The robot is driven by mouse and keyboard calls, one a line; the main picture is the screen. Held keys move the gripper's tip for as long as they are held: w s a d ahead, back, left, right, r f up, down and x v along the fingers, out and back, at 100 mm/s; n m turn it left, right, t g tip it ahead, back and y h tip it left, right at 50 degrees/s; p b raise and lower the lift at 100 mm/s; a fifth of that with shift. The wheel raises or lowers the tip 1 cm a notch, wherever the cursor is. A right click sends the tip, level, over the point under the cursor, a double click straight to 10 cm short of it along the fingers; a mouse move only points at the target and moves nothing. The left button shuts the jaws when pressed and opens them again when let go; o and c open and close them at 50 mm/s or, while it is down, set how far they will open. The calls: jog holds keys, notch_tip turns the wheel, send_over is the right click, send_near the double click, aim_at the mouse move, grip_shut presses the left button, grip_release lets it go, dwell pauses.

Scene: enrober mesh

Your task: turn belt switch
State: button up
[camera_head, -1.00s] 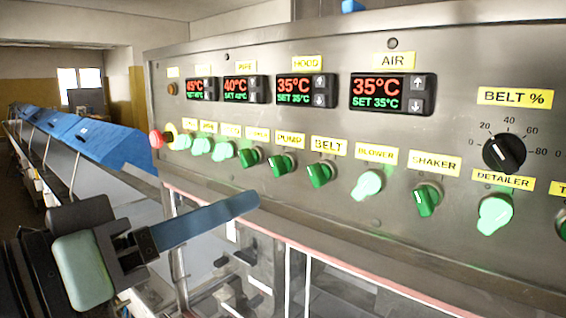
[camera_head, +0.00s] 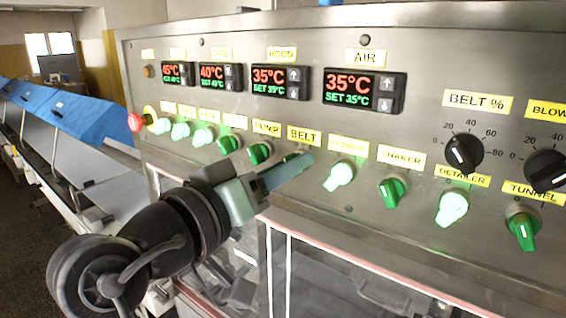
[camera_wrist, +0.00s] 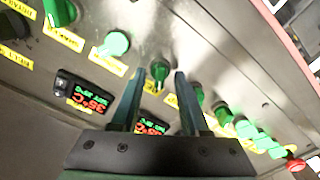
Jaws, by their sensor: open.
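The BELT label (camera_head: 304,135) is on the slanted steel control panel in the head view. The green belt switch (camera_head: 290,157) sits just below it, mostly hidden behind my blue fingers. My gripper (camera_head: 308,158) is in front of that switch, its fingers pointing right and toward the panel. In the wrist view my gripper (camera_wrist: 170,73) is open, with a gap between its two fingertips, close to the row of switches. Nothing is seen held.
The unlit pump switch (camera_head: 260,152) is to the left and the lit blower switch (camera_head: 340,175) to the right, both close. A red stop button (camera_head: 136,122) is at the panel's left end. Black dials (camera_head: 464,152) and temperature displays (camera_head: 363,90) are above the row.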

jog(key=shift+c, duration=0.3)
grip_shut()
jog(key=shift+f+b, duration=0.1)
jog(key=shift+b, duration=0.3)
jog(key=shift+m+b, duration=5.8)
jog(key=shift+m, duration=0.2)
